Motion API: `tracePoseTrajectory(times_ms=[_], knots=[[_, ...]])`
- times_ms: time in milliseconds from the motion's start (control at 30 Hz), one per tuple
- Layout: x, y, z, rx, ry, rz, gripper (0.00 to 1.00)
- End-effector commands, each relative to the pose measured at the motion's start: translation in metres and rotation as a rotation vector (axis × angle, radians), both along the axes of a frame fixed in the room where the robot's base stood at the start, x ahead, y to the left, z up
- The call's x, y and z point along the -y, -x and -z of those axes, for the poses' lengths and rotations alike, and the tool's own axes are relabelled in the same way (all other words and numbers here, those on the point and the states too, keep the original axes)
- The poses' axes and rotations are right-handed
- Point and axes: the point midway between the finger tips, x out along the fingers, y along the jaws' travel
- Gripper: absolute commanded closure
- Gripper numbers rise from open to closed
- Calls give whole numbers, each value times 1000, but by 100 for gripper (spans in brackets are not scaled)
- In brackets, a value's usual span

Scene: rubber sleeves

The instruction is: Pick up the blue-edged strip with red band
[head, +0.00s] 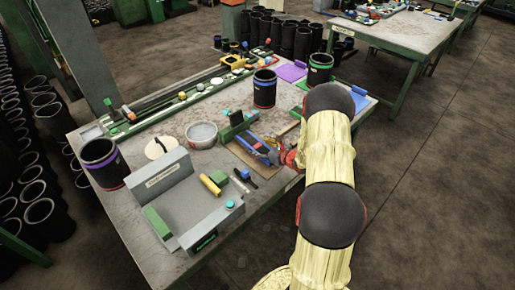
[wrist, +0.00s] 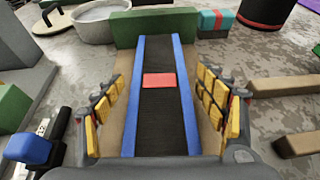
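The blue-edged strip with a red band (wrist: 158,107) is black between two blue edges. In the wrist view it runs lengthwise away from me over a brown board, with its far end at a green block. In the head view the strip (head: 253,143) lies near the middle of the table, partly hidden by my gripper. My gripper (wrist: 160,84) is open, with yellow-padded fingers on both sides of the strip and gaps visible between. The strip's near end is hidden behind my gripper's body. My gripper also shows in the head view (head: 285,158), mostly covered by my arm.
The green block (wrist: 155,26) stands across the strip's far end. A grey bowl (head: 201,134), a red-banded black sleeve (head: 264,88) and a grey fixture (head: 200,215) stand on the table. A blue-ended tool (wrist: 30,149) lies left of my gripper, and brown bars (wrist: 285,86) lie right.

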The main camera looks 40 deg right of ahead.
Motion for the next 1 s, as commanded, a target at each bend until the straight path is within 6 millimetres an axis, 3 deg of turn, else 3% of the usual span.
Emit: tracePoseTrajectory(times_ms=[733,1000], knots=[[0,0,0,0,0,0,72],[0,0,-1,0,1,0,74]])
